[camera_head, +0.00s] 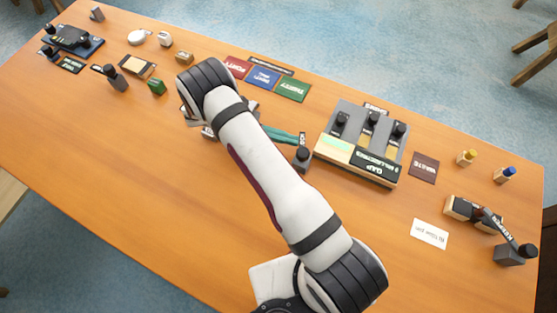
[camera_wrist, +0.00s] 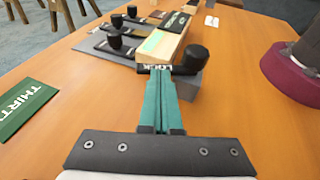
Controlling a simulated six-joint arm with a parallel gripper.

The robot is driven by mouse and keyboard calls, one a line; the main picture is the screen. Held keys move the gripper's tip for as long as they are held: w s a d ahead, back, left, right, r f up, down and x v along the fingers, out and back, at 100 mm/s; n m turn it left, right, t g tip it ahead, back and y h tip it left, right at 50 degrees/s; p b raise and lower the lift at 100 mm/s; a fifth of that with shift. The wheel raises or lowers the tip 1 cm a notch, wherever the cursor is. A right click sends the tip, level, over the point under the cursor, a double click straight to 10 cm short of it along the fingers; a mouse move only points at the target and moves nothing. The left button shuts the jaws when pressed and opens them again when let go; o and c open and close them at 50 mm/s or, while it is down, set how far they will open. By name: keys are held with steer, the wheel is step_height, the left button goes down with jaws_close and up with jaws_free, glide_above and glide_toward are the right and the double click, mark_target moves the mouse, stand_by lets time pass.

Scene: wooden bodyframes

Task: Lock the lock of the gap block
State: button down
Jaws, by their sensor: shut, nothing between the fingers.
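The gap block (camera_head: 349,169), a long wooden block with dark labels and a light green patch, lies right of centre in the head view. It also shows in the wrist view (camera_wrist: 173,42). Beside its near left end is the lock, a black round knob (camera_head: 303,153) on a grey base with a dark LOCK strip. In the wrist view the lock knob (camera_wrist: 191,58) stands right of the LOCK strip (camera_wrist: 156,68). My gripper (camera_wrist: 160,72) has its teal fingers shut and empty, tips at the strip, left of the knob. Contact cannot be told.
Grey plates with several black knobs (camera_head: 370,118) stand behind the gap block. Red, blue (camera_head: 262,77) and green (camera_head: 293,89) mats lie left of it. A brown mat (camera_head: 423,167) and a KEEPER piece (camera_head: 514,254) are at the right. The near left table is clear.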

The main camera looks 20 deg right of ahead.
steer(key=shift+d+m+g+y, duration=0.3)
steer(key=shift+m+g, duration=0.2)
steer(key=shift+w+d, duration=0.1)
steer(key=shift+d, duration=0.6)
steer(key=shift+d+m+g+y, duration=0.3)
steer(key=shift+d+m+g, duration=0.15)
steer(key=shift+m+g, duration=0.2)
steer(key=shift+s+d, duration=0.2)
steer(key=shift+d, duration=0.4)
steer(key=shift+s+d, duration=0.1)
steer(key=shift+d, duration=0.05)
steer(key=v, duration=0.7)
steer(key=shift+w+r, duration=0.1)
steer(key=shift+w, duration=0.15)
